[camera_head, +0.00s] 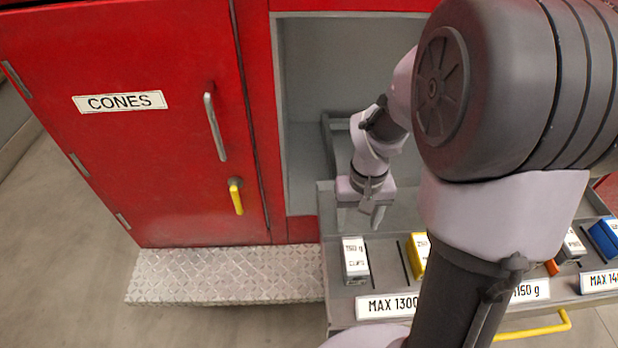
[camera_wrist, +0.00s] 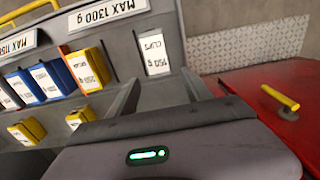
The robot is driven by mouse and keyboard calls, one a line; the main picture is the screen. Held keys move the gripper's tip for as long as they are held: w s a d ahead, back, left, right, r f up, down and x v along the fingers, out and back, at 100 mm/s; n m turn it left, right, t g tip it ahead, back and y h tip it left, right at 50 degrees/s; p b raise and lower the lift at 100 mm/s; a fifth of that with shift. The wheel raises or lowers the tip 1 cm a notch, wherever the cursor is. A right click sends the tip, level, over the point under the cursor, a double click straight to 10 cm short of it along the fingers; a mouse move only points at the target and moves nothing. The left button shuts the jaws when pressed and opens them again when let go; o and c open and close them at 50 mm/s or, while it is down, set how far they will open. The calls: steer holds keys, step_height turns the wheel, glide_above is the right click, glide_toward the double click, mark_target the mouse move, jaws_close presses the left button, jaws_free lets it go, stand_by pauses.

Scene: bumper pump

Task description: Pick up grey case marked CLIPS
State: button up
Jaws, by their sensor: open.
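The grey case marked CLIPS (camera_head: 355,261), with a white label reading 150 g, stands in the left part of the grey tray (camera_head: 335,305). In the wrist view the same case (camera_wrist: 154,54) shows just past my fingertips, roughly between them in the picture. My gripper (camera_head: 360,220) is open and empty, its fingers pointing down, behind and above the case. In the wrist view my gripper (camera_wrist: 162,84) has its two fingers spread. I cannot tell the exact height gap.
A yellow case (camera_head: 417,252) stands right of the CLIPS case, across a divider. A blue case (camera_head: 605,237) is farther right. The MAX 1300 g plate (camera_head: 390,306) is on the tray's front. A red CONES cabinet (camera_head: 130,120) stands left, above a metal step (camera_head: 225,275).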

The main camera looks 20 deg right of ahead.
mark_target(356, 255)
steer(key=f+b, duration=0.2)
steer(key=f, duration=0.1)
steer(key=s+f+b, duration=0.1)
steer(key=f, duration=0.3)
steer(key=f+b, duration=0.2)
steer(key=f, duration=0.2)
steer(key=shift+s+d+f+b, duration=0.25)
steer(key=shift+s+d+b, duration=0.05)
steer(key=shift+s+d, duration=0.1)
steer(key=shift+f, duration=0.25)
step_height(356, 255, down, 5)
steer(key=b, duration=0.3)
steer(key=shift+a+f, duration=0.15)
steer(key=shift+f, duration=0.05)
steer(key=shift+w+r, duration=0.1)
steer(key=shift+w, duration=0.05)
steer(key=shift+r, duration=0.1)
steer(key=c, duration=1.1)
